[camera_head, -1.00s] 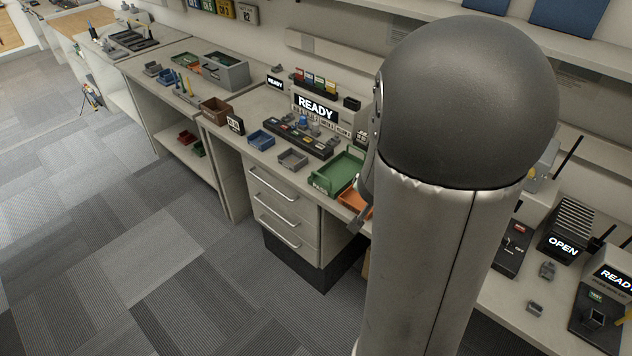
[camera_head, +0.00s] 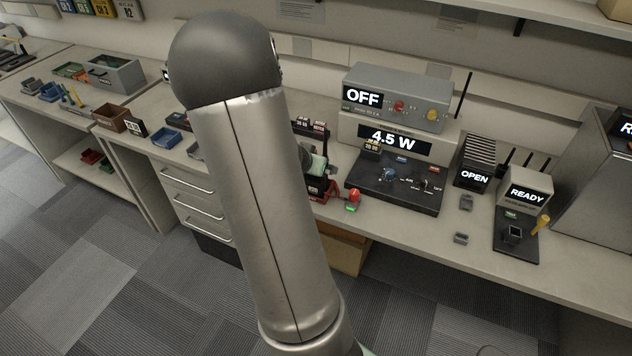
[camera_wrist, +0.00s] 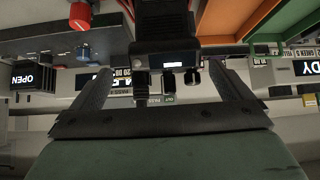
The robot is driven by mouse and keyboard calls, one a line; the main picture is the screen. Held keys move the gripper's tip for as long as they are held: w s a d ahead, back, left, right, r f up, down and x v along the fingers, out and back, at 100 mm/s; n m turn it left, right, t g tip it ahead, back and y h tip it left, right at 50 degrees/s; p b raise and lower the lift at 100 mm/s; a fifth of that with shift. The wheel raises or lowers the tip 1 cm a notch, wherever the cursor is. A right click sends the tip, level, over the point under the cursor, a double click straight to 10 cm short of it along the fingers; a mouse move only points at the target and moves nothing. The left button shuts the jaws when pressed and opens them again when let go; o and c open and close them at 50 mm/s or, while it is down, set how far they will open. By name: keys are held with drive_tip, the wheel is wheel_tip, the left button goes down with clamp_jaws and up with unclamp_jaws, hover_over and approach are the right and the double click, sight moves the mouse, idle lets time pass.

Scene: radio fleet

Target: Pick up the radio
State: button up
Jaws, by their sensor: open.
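In the wrist view a black handheld radio (camera_wrist: 163,28) hangs into the picture from the top edge, with short knobs or stubs and a small lit strip at its near end. My gripper (camera_wrist: 161,72) is open. Its two dark fingers stand to the left and right of the radio's near end, with a gap on each side. I cannot tell how deep the radio lies between them. In the head view my arm hides most of the gripper area, and I cannot make out the radio there.
A grey unit reading OFF (camera_head: 395,97) stands above a 4.5 W display (camera_head: 393,140) and a dark control panel (camera_head: 395,182). A red knob (camera_head: 353,195) is close to the gripper area. OPEN (camera_head: 474,176) and READY (camera_head: 527,195) units stand right. Orange and green trays (camera_wrist: 235,20) are near the radio.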

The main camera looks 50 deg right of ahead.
drive_tip(key=shift+w+b+x, duration=0.2)
drive_tip(key=shift+b+x, duration=0.4)
drive_tip(key=shift+x, duration=2.2)
drive_tip(key=shift+a, duration=0.1)
drive_tip(key=shift+c, duration=0.4)
drive_tip(key=c, duration=1.2)
drive_tip(key=shift+r, duration=0.15)
drive_tip(key=shift+c, duration=0.2)
